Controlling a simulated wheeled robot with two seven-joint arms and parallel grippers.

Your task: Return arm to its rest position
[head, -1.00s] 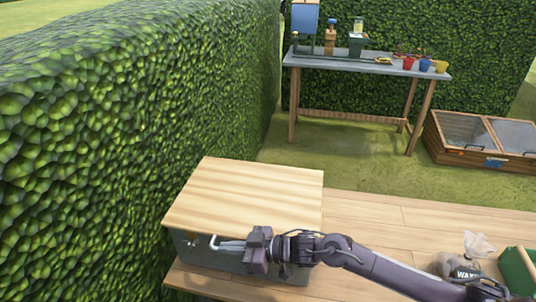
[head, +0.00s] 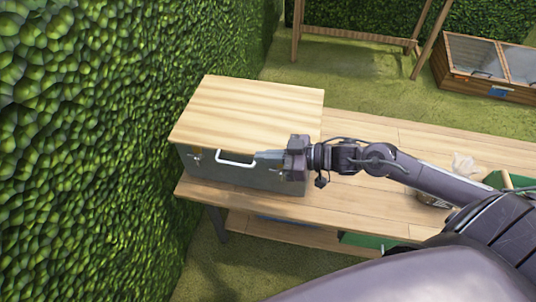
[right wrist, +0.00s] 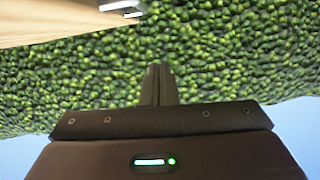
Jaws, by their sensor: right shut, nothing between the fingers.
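My right gripper (head: 268,154) is shut and empty. In the head view it points left, in front of a grey box with a pale wooden lid (head: 250,110). The box's white handle (head: 236,163) lies just left of the fingertips, and I see a small gap between them. In the right wrist view the closed fingers (right wrist: 158,84) point at the hedge, with nothing between them. A handle (right wrist: 122,8) and part of the wooden lid (right wrist: 50,22) show at that view's top. My left gripper is not in view.
The box stands on a wooden bench (head: 380,135). A clear bag (head: 463,165) and a green crate (head: 510,181) are at the bench's right, partly behind my right arm. A tall hedge (head: 90,150) closes the left side. A cold frame (head: 485,65) stands at the back right.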

